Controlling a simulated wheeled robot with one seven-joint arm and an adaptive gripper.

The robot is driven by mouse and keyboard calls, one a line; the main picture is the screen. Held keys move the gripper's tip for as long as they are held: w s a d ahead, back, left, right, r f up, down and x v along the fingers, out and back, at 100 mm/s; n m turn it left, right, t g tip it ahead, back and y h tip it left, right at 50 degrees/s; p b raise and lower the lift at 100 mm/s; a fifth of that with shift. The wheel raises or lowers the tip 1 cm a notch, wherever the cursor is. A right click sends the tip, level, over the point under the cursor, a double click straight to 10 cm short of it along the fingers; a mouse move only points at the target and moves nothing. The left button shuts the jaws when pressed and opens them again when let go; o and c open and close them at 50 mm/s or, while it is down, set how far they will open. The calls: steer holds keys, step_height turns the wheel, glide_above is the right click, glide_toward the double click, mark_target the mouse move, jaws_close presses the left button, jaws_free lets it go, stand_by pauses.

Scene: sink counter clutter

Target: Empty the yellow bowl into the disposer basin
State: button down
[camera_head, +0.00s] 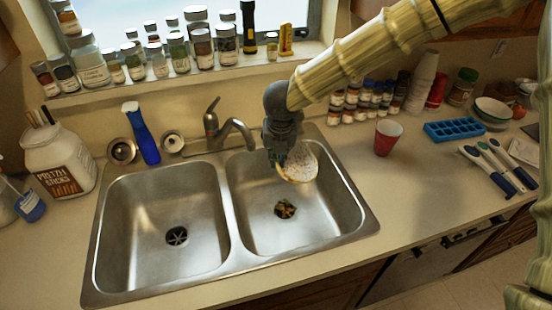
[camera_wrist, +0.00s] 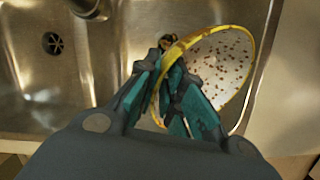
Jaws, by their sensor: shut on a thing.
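My gripper (camera_head: 283,160) is shut on the rim of the yellow bowl (camera_head: 303,164), above the back part of the right basin (camera_head: 330,200). In the wrist view, my gripper's teal fingers (camera_wrist: 166,78) pinch one side of the bowl (camera_wrist: 228,68). The bowl is tipped steeply onto its side. It has a yellow rim and a pale inside dotted with brown specks; I cannot tell whether these are pattern or residue. Brown and orange scraps (camera_head: 285,208) lie at the right basin's drain. They also show beside the rim in the wrist view (camera_wrist: 167,41).
The left basin (camera_head: 150,215) is empty, with a strainer drain (camera_head: 177,236). The faucet (camera_head: 228,130) stands behind the divider, close to my gripper. A red cup (camera_head: 387,138), a blue ice tray (camera_head: 455,131) and utensils (camera_head: 497,165) are on the right counter. Jars line the sill.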

steer(key=shift+s+d+y+b, duration=0.1)
steer(key=shift+d+y+b, duration=0.3)
steer(key=shift+b, duration=0.8)
steer(key=shift+s+d+r+t+y+b, duration=0.1)
steer(key=shift+d+r+t+y+b, duration=0.3)
steer(key=shift+b, duration=0.7)
steer(key=shift+s+d+r+t+y+b, duration=0.15)
steer(key=shift+r+y+b, duration=0.3)
steer(key=shift+y+b, duration=0.45)
steer(key=shift+s+d+r+t+y+b, duration=0.15)
steer(key=shift+d+r+y+b, duration=0.2)
steer(key=shift+b, duration=0.9)
steer(key=shift+s+d+r+m+t+y+b, duration=0.3)
steer(key=shift+y+b, duration=0.5)
steer(key=shift+b, duration=0.75)
steer(key=shift+d+r+m+t+y+b, duration=0.1)
steer(key=shift+d+r+t+y+b, duration=0.35)
steer(key=shift+b, duration=1.05)
steer(key=shift+f+y, duration=0.2)
steer(key=shift+y, duration=0.1)
